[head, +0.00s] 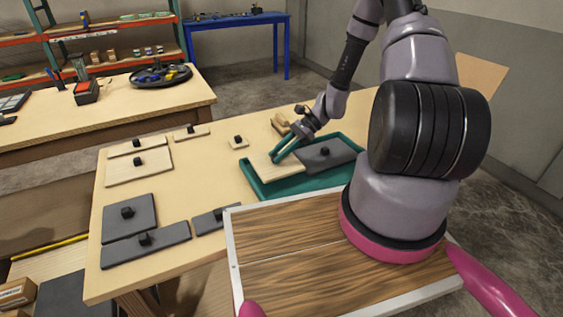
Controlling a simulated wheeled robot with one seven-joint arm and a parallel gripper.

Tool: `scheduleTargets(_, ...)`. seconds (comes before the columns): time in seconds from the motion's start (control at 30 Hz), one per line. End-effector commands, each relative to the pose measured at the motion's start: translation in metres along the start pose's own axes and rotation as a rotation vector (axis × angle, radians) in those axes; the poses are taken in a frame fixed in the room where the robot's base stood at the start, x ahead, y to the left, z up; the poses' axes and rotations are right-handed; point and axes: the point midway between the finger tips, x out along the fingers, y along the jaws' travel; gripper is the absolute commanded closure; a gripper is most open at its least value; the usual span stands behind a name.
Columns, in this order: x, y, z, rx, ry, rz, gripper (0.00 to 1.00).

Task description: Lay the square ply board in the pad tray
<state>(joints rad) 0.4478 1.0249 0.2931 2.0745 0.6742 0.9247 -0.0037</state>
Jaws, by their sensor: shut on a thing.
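A green pad tray (254,181) stands at the right part of the wooden table. The pale ply board (277,170) is over the tray's left part, lying about flat; I cannot tell whether it rests on the tray floor or is just above it. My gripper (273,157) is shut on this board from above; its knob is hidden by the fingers. A dark grey board (318,161) with a black knob lies in the tray's right part, beside the ply board.
Other pale boards (150,173) and dark boards (117,227) with black knobs lie on the table's left side. A small pale piece (238,143) and a tan block (280,124) are near the tray. The table middle is clear.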

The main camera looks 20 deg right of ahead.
Motion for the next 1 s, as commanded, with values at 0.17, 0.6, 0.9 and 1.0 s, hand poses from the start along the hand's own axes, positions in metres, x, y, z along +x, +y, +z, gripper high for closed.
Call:
scheduleTargets(0.17,0.015,0.000,-0.022,0.002,-0.002,0.001,1.00)
scheduleTargets(0.6,0.020,0.000,-0.029,0.002,-0.001,0.001,1.00)
scheduleTargets(0.9,0.019,0.000,-0.028,0.001,0.000,0.000,0.39)
scheduleTargets(1.0,0.019,0.000,-0.028,0.001,0.000,0.000,0.39)
